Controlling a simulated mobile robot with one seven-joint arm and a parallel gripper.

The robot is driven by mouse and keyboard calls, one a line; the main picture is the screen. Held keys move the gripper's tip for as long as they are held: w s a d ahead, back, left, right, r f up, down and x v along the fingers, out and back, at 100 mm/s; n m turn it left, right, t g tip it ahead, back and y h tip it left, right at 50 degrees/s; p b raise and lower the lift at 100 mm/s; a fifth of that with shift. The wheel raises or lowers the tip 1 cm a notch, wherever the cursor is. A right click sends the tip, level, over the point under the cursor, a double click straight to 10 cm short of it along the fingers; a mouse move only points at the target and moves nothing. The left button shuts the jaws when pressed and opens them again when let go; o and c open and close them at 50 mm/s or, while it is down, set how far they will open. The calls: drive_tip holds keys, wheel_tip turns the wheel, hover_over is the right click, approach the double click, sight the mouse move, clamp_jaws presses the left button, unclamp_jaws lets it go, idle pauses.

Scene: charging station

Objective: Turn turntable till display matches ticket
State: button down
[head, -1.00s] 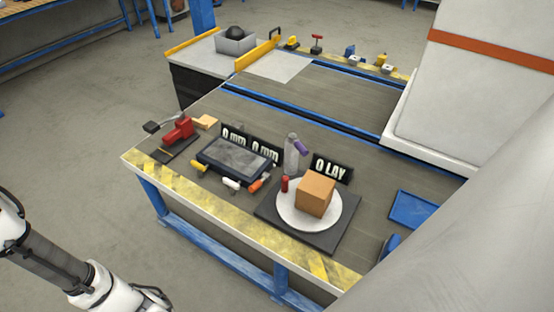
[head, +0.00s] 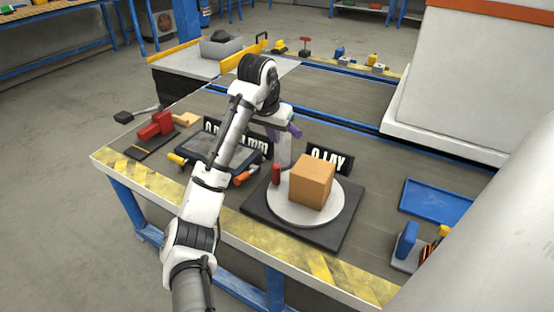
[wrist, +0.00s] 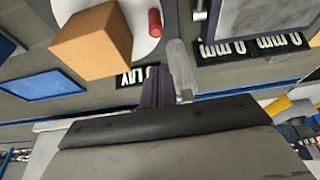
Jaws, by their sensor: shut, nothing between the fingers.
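The white round turntable (head: 282,212) sits on a dark square base (head: 330,238) at the table's front. A brown box (head: 311,183) rests on it, and a red peg (head: 276,174) stands at its rim. Both also show in the wrist view, box (wrist: 95,42) and peg (wrist: 154,23). I cannot identify a ticket.
Left of the turntable lie a dark panel (head: 213,150), partly behind my arm, displays reading "mm", and a red clamp-like tool (head: 156,125). A blue tray (head: 435,201) and a blue-handled item (head: 407,240) are at right. A large white housing stands behind at right.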

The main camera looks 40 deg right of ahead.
drive_tip(key=b+x, duration=0.1)
drive_tip(key=x, duration=0.8)
drive_tip(key=shift+d+f+b, duration=0.15)
drive_tip(key=shift+f+b, duration=0.25)
drive_tip(key=shift+s+d+r+p, duration=0.1)
drive_tip(key=shift+r+p, duration=0.05)
drive_tip(key=shift+p, duration=0.35)
